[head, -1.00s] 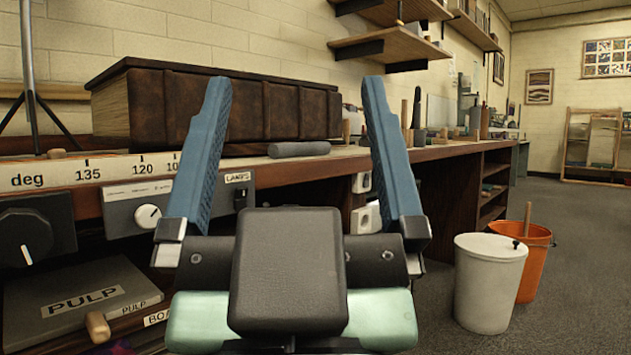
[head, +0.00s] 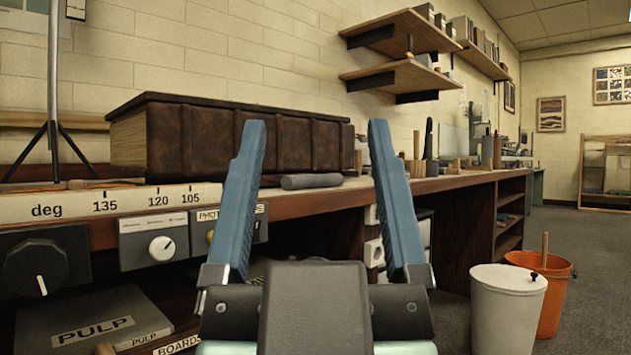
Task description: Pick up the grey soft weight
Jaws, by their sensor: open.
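The grey soft weight (head: 311,181) looks like a short grey roll lying on the workbench top near its front edge, in front of the right part of the large brown book. In the head view it appears between the two blue fingers of my gripper (head: 318,128). My gripper is open and empty, with its fingers pointing up in the picture and spread wide. The weight lies beyond the gripper and I see no contact. The left finger covers part of the book.
The thick brown book (head: 230,139) stands close behind the weight. Control boxes with knobs (head: 155,243) hang under the bench front. Several upright tools stand farther right on the bench. A white bin (head: 505,312) and an orange bucket (head: 555,290) stand on the floor at right.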

